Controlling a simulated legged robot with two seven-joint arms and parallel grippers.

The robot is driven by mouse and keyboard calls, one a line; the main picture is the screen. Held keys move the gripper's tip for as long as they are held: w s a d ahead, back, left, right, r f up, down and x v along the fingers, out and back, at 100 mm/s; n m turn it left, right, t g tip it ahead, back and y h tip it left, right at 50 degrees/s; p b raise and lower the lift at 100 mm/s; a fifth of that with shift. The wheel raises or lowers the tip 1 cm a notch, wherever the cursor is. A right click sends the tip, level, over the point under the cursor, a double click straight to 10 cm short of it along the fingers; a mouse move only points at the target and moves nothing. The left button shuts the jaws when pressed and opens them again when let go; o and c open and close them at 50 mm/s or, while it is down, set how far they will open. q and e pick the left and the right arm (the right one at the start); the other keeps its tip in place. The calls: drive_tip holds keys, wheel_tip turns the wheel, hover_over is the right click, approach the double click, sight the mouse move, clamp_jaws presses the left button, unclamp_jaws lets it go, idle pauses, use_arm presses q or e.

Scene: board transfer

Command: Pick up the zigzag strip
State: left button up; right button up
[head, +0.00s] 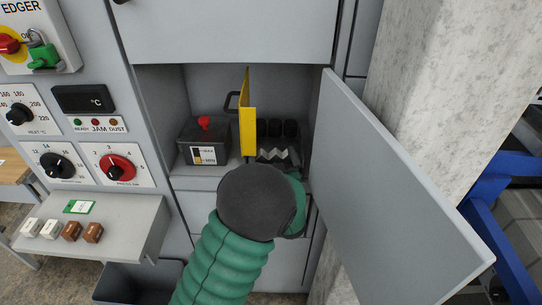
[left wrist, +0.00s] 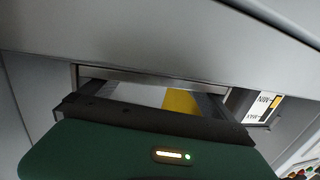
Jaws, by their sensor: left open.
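The zigzag strip (head: 273,155) is a small light-grey zigzag piece inside the open cabinet compartment, at its right side, in front of dark blocks. In the head view my left gripper (head: 297,200) is just below and in front of it, its fingers hidden behind my dark wrist and green sleeve. The left wrist view shows my left gripper (left wrist: 152,88) open, with dark fingers spread apart and nothing held between them. I cannot make out the strip in that view. My right gripper is not in view.
A yellow plate (head: 248,125) stands upright just left of the strip. A dark box with a red knob (head: 202,140) sits at the compartment's left. The open door (head: 400,200) bounds the right side. A shelf (head: 125,215) carries several small blocks at left.

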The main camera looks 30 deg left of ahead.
use_arm(q)
drive_tip(key=shift+d, duration=0.1)
drive_tip(key=shift+r, duration=0.1)
drive_tip(key=shift+c, duration=0.9)
drive_tip(key=c, duration=0.8)
drive_tip(key=shift+c, duration=0.2)
drive_tip(key=shift+r, duration=0.1)
